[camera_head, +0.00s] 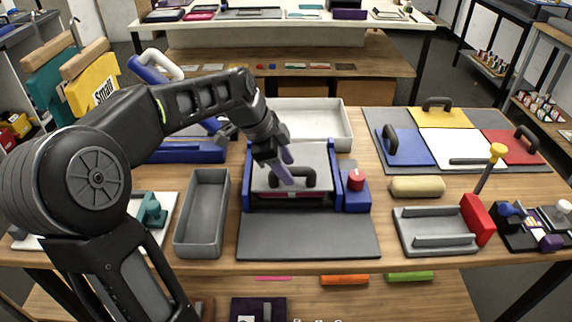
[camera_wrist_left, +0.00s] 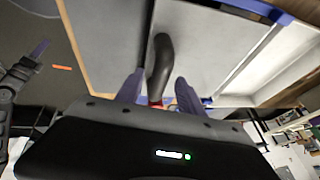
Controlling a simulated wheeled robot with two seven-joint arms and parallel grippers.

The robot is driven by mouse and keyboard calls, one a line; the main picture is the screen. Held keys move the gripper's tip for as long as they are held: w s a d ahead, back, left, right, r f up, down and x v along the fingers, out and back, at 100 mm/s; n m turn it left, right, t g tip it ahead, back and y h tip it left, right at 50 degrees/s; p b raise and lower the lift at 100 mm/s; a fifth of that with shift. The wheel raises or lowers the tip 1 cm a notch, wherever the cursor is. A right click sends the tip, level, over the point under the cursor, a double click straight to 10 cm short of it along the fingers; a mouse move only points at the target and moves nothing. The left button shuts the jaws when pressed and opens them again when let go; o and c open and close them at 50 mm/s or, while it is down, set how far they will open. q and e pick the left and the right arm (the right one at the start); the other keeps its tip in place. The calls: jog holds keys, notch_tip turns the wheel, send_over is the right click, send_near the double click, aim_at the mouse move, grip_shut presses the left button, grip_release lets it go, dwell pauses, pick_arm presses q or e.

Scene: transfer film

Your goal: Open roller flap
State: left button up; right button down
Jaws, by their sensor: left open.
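The roller device has a blue frame (camera_head: 247,185) and a grey flap (camera_head: 318,158) on top, lying closed over it. A black arched handle (camera_head: 306,182) stands on the flap; it also shows in the left wrist view (camera_wrist_left: 160,65). My left gripper (camera_head: 284,166) is open at the handle, coming down from above. In the left wrist view my left gripper's two purple-grey fingers (camera_wrist_left: 158,90) stand on either side of the handle, with gaps visible. A dark gripper-like part, probably my right gripper (camera_wrist_left: 25,70), shows at the left wrist view's edge; its jaws are unclear.
A red knob (camera_head: 356,180) stands on the frame's right side. A dark grey mat (camera_head: 308,241) lies in front. A grey tray (camera_head: 203,220) stands to the left, and a pale bin (camera_head: 340,108) behind. A beige roll (camera_head: 417,187) lies to the right.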

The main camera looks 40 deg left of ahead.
pick_arm(q)
jog(key=shift+f, duration=0.1)
jog(key=shift+c, duration=0.2)
grip_shut()
dwell(1.2)
